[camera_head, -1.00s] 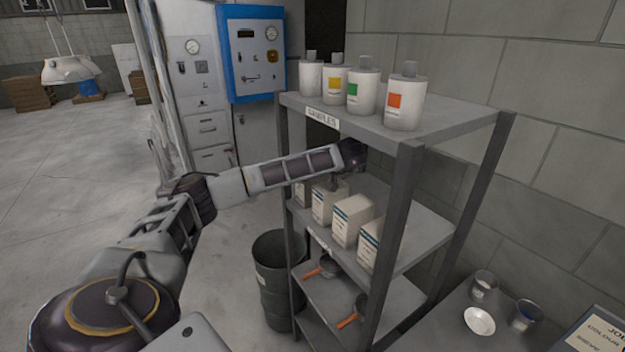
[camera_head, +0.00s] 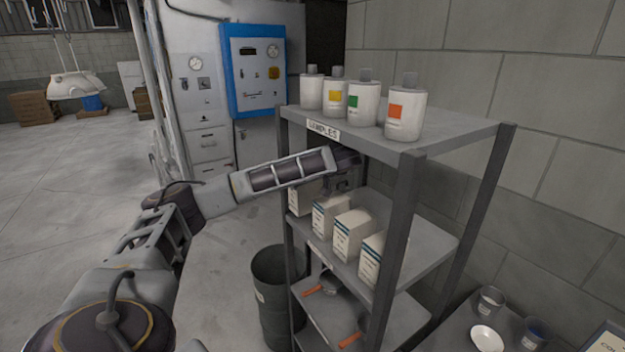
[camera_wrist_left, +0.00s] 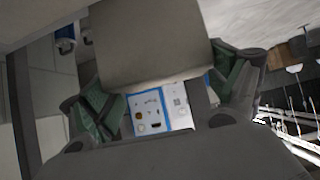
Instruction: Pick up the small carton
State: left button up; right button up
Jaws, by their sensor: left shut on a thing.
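Several small pale cartons stand in a row on the rack's middle shelf, among them one carton (camera_head: 326,216) and a nearer one (camera_head: 353,233). My left gripper (camera_head: 335,187) is inside the rack, under the top shelf, at the far-left end of this row. It is shut on the small carton (camera_head: 302,198), the leftmost one. In the left wrist view this carton (camera_wrist_left: 150,45) fills the upper middle, between the green finger pads of the left gripper (camera_wrist_left: 168,95). I cannot tell whether its base touches the shelf. My right gripper is not in view.
The grey rack's top shelf (camera_head: 455,126) is close above my left gripper and carries several labelled bottles (camera_head: 404,112). The front post (camera_head: 397,240) stands to the right. A dark bin (camera_head: 272,300) is at the rack's left foot. Floor to the left is clear.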

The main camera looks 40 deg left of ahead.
pick_arm(q)
jog(key=s+a+b, duration=0.3)
jog(key=s+a, duration=0.1)
jog(key=s, duration=1)
jog(key=shift+s+a, duration=0.15)
jog(key=shift+s, duration=0.25)
jog(key=shift+r, duration=0.15)
dwell(0.6)
